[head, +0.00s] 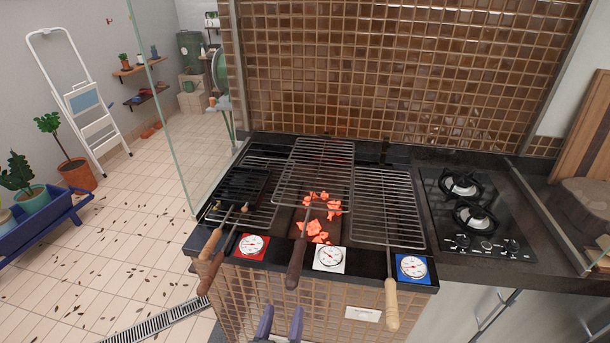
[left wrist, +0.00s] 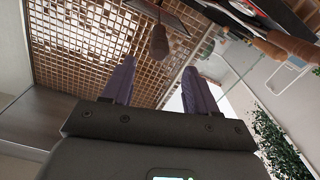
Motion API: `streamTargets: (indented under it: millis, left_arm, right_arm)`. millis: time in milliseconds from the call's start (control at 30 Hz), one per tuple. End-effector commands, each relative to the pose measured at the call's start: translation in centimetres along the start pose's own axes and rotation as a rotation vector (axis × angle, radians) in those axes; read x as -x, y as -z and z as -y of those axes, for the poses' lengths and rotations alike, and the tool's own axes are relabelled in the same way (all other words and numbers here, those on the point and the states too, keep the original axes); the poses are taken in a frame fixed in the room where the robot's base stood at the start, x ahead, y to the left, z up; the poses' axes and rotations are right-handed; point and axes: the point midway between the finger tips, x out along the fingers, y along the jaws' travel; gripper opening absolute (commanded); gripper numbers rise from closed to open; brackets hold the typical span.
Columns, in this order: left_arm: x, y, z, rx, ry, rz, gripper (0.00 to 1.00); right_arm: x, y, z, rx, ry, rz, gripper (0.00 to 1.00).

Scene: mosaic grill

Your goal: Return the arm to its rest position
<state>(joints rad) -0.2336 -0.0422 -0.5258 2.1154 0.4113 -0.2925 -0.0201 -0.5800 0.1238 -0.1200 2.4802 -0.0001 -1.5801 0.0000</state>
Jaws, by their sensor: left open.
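My left gripper (head: 280,322) shows at the bottom edge of the head view, its two purple-grey fingers pointing up and apart. It is in front of the tiled grill counter and below the dark wooden handle (head: 296,264) of the middle grate. In the left wrist view my left gripper (left wrist: 158,85) is open, with nothing between its fingers. A brown wooden handle end (left wrist: 160,42) shows beyond the fingertips there, apart from them. Most of the left arm is out of the head view. My right gripper is in neither view.
Metal grates (head: 317,168) lie over the grill, with glowing orange coals (head: 318,229) below. Several wooden handles jut past the counter front, including a pale one (head: 391,305). A gas hob (head: 500,246) is at right. Open tiled floor (head: 110,235) lies at left.

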Motion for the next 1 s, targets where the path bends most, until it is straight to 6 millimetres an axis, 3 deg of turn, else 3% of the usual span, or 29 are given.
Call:
streamTargets:
  millis: [67,233,300,500,700,900,933,1000]
  left_arm:
    - [0.8,-1.5,1.1,-0.01,0.018,0.031,0.58]
    - [3.9,-4.0,6.5,-0.057,0.08,0.13,0.58]
    - [5.9,-5.6,8.9,-0.088,0.093,0.253,0.58]
    - [12.1,-9.1,13.5,-0.181,0.106,0.644,0.58]
    - [17.7,-10.1,15.7,-0.261,0.124,0.965,0.58]
    - [22.7,-11.5,16.1,-0.295,0.139,1.253,0.58]
    - [22.7,-9.6,15.6,-0.293,0.14,1.248,0.58]
    - [22.6,-7.7,15.1,-0.293,0.139,1.241,0.58]
  right_arm:
    - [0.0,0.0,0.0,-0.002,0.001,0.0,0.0]
    - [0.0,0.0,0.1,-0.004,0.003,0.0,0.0]
    - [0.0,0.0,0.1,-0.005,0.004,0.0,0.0]
    - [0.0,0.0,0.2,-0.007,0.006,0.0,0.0]
    - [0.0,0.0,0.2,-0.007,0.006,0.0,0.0]
    - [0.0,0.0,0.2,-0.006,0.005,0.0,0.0]
    - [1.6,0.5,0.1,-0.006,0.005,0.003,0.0]
    - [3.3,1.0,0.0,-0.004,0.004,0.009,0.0]
